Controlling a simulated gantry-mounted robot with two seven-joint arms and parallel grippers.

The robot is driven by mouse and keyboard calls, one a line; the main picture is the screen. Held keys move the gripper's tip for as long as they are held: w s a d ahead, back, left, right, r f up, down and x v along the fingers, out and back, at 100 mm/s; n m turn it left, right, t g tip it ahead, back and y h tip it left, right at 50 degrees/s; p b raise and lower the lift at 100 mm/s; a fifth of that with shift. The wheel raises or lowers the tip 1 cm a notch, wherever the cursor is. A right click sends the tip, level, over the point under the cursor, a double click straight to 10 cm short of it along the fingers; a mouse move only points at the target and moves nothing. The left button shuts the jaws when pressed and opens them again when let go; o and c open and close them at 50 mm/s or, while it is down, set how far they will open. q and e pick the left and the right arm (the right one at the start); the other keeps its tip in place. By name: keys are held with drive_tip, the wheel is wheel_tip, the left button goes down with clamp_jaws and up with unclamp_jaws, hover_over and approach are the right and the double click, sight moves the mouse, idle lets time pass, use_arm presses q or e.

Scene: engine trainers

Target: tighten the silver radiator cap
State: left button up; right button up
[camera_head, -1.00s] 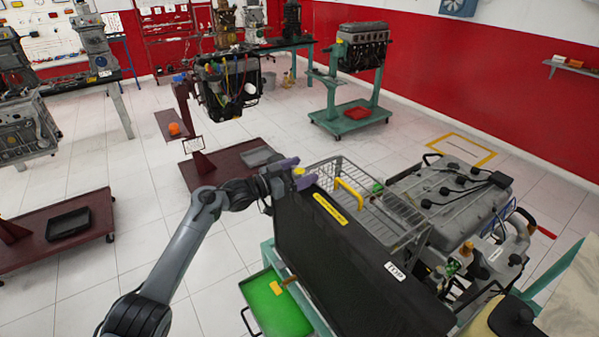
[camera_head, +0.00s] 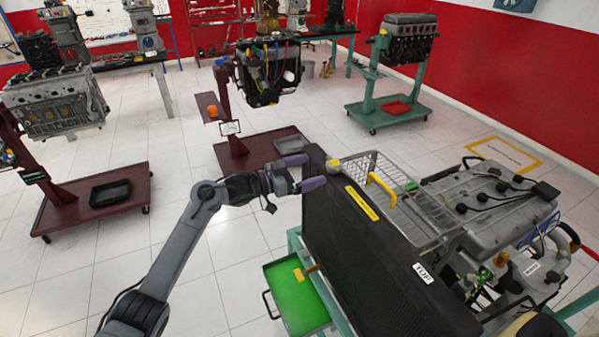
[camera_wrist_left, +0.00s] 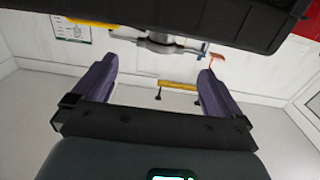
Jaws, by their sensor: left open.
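The radiator is a tall black panel (camera_head: 375,265) with a yellow label and a white tag. The radiator cap (camera_head: 333,164) sits at its upper left end and looks yellowish on top. In the left wrist view a silver round fitting (camera_wrist_left: 165,42), apparently the cap and its neck, shows under the black radiator edge, beyond the fingers. My left gripper (camera_head: 304,172) is open and empty, just left of the cap, with its purple fingers pointing toward it. The fingers are apart from the cap. In the left wrist view both fingers (camera_wrist_left: 153,70) stand wide apart. My right gripper is not in view.
A wire basket (camera_head: 415,205) and a grey engine (camera_head: 490,205) stand right of the radiator. A green tray (camera_head: 300,305) lies below it. Other engine stands, such as the maroon one (camera_head: 75,195), are farther off.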

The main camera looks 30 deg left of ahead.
use_arm(q)
drive_tip(key=shift+v, duration=1.1)
